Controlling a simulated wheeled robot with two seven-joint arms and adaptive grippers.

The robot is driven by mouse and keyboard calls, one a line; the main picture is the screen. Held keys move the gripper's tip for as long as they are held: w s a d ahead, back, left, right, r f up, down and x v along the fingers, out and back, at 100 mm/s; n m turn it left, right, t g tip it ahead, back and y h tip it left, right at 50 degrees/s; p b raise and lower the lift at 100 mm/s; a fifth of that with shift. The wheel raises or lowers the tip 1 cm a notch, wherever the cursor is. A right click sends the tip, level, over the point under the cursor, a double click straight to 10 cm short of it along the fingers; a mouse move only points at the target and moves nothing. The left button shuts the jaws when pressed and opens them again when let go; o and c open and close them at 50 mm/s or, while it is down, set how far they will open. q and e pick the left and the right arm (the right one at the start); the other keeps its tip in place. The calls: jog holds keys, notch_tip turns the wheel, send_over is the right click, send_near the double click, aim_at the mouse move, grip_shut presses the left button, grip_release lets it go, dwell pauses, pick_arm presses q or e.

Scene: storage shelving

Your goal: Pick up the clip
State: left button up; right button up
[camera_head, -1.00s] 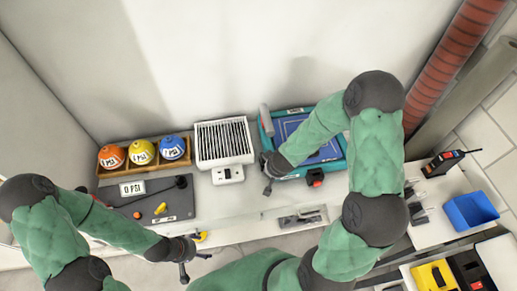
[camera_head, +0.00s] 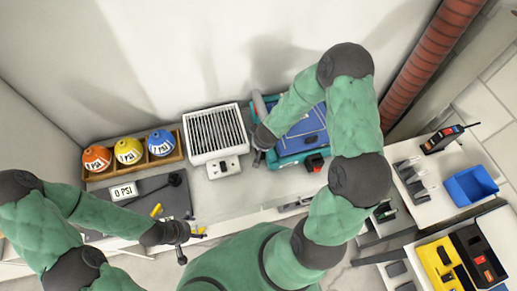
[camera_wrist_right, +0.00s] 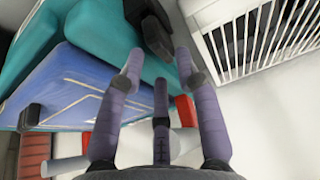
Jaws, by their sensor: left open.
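I cannot tell for sure which thing is the clip. Several small dark clip-like pieces (camera_head: 411,175) lie on the white side table at the right in the head view. My left gripper (camera_head: 183,243) is open and empty at the lower left, in front of the dark 0 PSI board (camera_head: 140,193). My right gripper (camera_head: 259,157) is beside the left end of the teal case (camera_head: 297,158). In the right wrist view its fingers (camera_wrist_right: 158,75) are spread with nothing between them, over the edge of the teal case (camera_wrist_right: 105,35).
A white slatted unit (camera_head: 215,137) stands between the case and a wooden tray (camera_head: 131,174) with orange, yellow and blue balls. A blue bin (camera_head: 471,186) and a black meter (camera_head: 441,139) are on the side table. A yellow case (camera_head: 439,262) lies below them.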

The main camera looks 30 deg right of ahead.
jog(key=x, duration=0.2)
jog(key=b+x, duration=0.1)
jog(key=x, duration=0.1)
jog(key=shift+s+b, duration=0.25)
jog(key=shift+b, duration=0.05)
jog(key=shift+w+f, duration=0.25)
jog(key=shift+f, duration=0.15)
grip_shut()
jog(key=shift+r, duration=0.2)
